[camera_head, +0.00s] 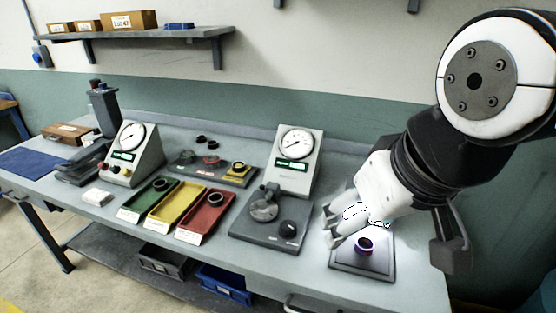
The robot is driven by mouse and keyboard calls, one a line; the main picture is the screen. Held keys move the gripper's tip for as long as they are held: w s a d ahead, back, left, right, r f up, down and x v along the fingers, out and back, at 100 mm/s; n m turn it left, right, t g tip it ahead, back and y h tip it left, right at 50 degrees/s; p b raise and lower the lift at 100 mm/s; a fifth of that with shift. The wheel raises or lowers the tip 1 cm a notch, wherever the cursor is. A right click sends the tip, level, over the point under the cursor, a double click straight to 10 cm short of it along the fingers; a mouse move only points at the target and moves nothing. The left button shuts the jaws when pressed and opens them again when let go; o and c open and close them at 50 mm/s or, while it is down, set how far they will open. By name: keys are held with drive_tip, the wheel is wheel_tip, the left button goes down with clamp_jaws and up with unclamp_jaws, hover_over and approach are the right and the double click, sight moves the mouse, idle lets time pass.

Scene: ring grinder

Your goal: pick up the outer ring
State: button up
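A dark ring (364,246) with a violet sheen sits on a small dark plate (345,262) at the right of the bench, under bright light. My gripper (331,227) is just up and to the left of this ring, its fingers pointing left and down. The fingers look spread, with nothing visible between them. Other dark rings lie in the green tray (140,205) and the red tray (200,218). A few more rings rest on and behind a grey rack (222,176). I cannot tell from their looks which ring is the outer ring.
A dial gauge (297,160) stands behind a grey fixture (262,235) left of my gripper. A second gauge (135,150), a yellow tray (176,206) and a dark press (103,108) are farther left. A shelf (140,34) with boxes hangs on the wall.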

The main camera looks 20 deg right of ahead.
drive_tip(key=shift+o, duration=0.6)
drive_tip(key=m+g+p, duration=0.2)
drive_tip(key=m+g, duration=0.3)
drive_tip(key=m, duration=1.4)
hover_over(367, 240)
drive_tip(key=s+a, duration=0.2)
drive_tip(key=f, duration=2.5)
drive_tip(key=shift+w+d+f, duration=0.15)
drive_tip(key=shift+d+f, duration=0.1)
drive_tip(key=shift+f, duration=0.1)
drive_tip(key=shift+w+f+p, duration=0.15)
drive_tip(key=shift+f+p, duration=0.2)
drive_tip(key=shift+f, duration=1.95)
drive_tip(key=shift+c, duration=0.6)
